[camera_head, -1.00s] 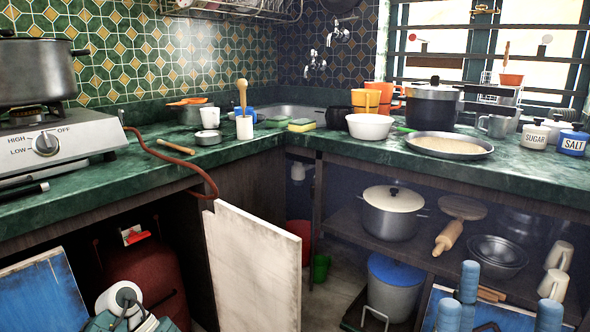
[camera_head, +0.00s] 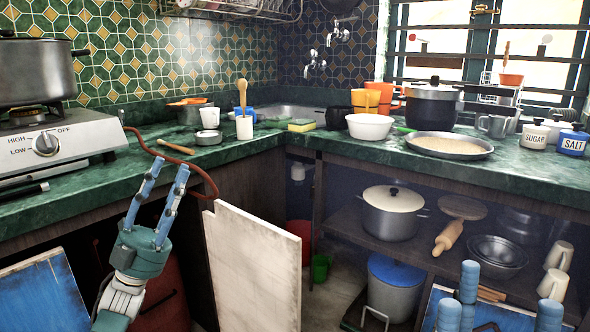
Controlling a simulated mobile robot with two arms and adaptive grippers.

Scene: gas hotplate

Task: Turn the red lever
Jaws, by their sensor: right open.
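My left gripper (camera_head: 168,167) stands at the lower left in the head view, in front of the dark opening under the counter. Its two blue fingers point up, are spread apart and have nothing between them. The red gas cylinder (camera_head: 170,290) is behind it, mostly hidden by the hand. The red lever on top of the cylinder is hidden behind my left gripper. A red hose (camera_head: 205,180) runs from the stove down over the counter edge. My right gripper (camera_head: 508,288) shows at the bottom right as light blue fingers, apart and empty.
A whitish open cabinet door (camera_head: 253,270) stands just right of the cylinder. A blue door (camera_head: 45,295) is at the lower left. The gas stove (camera_head: 60,145) with a pot (camera_head: 35,72) sits on the green counter (camera_head: 235,158) above.

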